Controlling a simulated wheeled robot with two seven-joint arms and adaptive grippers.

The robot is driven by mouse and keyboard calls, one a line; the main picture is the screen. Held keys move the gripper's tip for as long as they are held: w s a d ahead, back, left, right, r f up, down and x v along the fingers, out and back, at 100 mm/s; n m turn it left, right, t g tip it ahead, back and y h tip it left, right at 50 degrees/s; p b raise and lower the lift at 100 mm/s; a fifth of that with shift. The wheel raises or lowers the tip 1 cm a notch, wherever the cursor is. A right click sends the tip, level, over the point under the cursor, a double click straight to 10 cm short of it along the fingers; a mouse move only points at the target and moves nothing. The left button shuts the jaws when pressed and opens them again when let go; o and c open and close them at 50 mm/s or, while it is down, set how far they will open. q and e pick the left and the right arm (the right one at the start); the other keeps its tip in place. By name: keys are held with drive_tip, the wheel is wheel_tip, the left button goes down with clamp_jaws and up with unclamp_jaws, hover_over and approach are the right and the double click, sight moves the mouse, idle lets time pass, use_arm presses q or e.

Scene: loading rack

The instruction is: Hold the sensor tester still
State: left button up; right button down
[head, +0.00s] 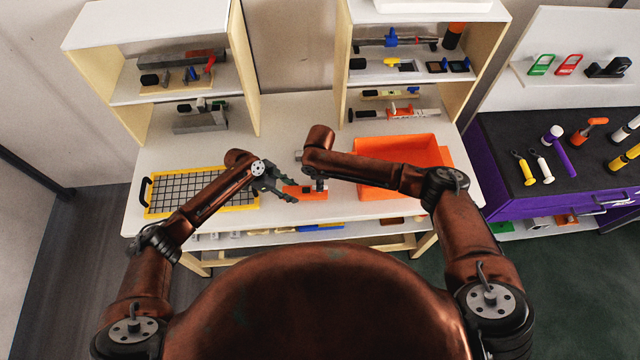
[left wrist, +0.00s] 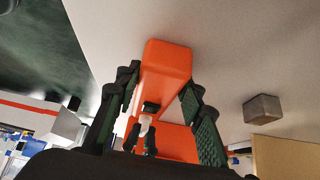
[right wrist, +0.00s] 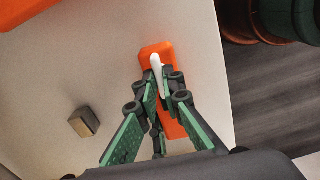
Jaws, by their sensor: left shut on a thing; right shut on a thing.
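The orange sensor tester (head: 312,193) lies on the white table near its front edge. It also shows in the left wrist view (left wrist: 166,62) and in the right wrist view (right wrist: 175,128). My left gripper (head: 287,193) reaches it from the left and has one finger along each side of it. My right gripper (head: 319,184) is over the tester and shut on a slim white piece (right wrist: 157,65). That piece is above or against the tester's top; its lower end is hidden between the fingers, so I cannot tell whether it is seated in the tester.
A small grey block (right wrist: 84,122) stands on the table behind the tester. A yellow-rimmed wire basket (head: 158,209) is on the left, and an orange bin (head: 400,147) on the right. Shelves with assorted parts stand behind. A purple bench (head: 545,203) with tools is at far right.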

idle(0.5)
drive_tip(key=c, duration=2.1)
unclamp_jaws()
wheel_tip(320, 180, up, 12)
use_arm(q)
drive_tip(key=o, duration=1.5)
